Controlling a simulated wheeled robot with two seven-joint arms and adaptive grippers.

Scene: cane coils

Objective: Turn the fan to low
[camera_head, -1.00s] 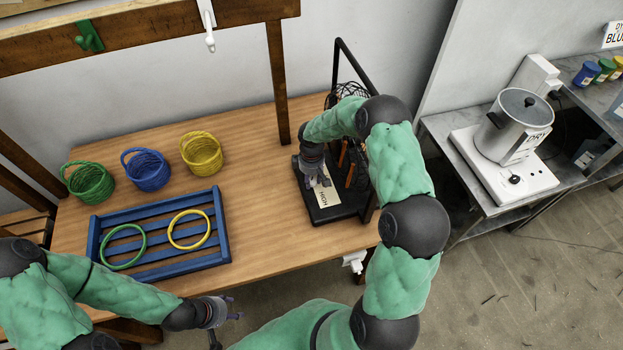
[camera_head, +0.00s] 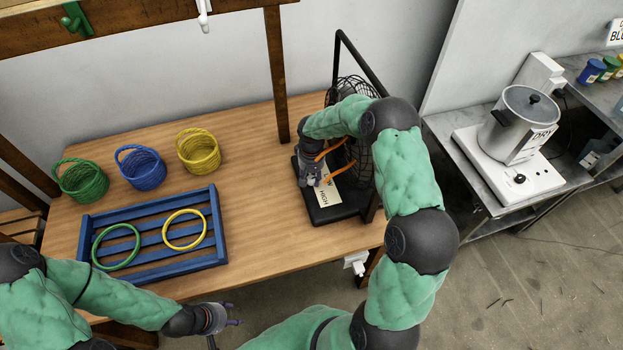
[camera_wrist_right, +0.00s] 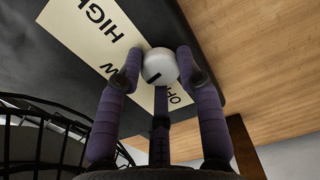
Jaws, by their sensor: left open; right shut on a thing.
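The fan stands at the back right of the wooden table, its black wire cage (camera_head: 350,92) partly behind my right arm. Its black base (camera_head: 331,214) carries a cream label plate (camera_head: 328,194) reading HIGH, with other words partly covered. In the wrist view a white knob (camera_wrist_right: 160,66) sits between the fingers of my right gripper (camera_wrist_right: 158,60), which is shut on it. The knob's black mark faces the plate's lettering; which word it meets is unclear. In the head view my right gripper (camera_head: 312,180) is over the base. My left gripper (camera_head: 230,322) is open and empty at the table's front.
A blue slatted tray (camera_head: 217,232) holds a green ring (camera_head: 116,263) and a yellow ring (camera_head: 185,246). Green (camera_head: 82,182), blue (camera_head: 145,170) and yellow (camera_head: 198,152) baskets stand behind it. Orange ribbons (camera_head: 336,176) stretch from the fan. A pot (camera_head: 517,128) stands on the right bench.

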